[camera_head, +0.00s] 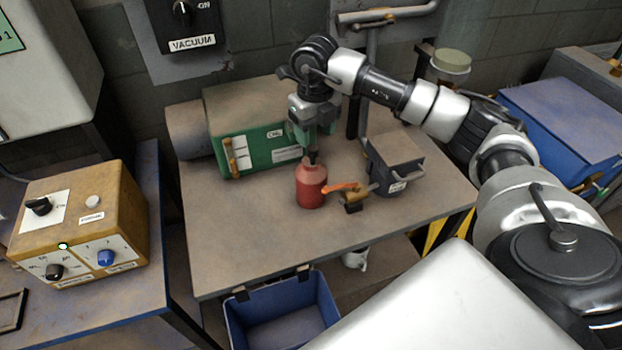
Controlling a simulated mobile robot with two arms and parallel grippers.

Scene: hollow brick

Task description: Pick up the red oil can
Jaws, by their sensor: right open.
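The red oil can (311,187) stands upright on the table (230,229), with a dark narrow top. My right gripper (313,150) is directly above the can and points down, with its fingers around or just beside the can's dark top; I cannot tell if they touch it. It is open. My left gripper is not in view.
Right beside the can is a brass valve with an orange handle (342,187), then a grey box (396,165). A green machine (262,143) stands behind left. A blue bin (283,311) is below the table's front edge. The table's left front is clear.

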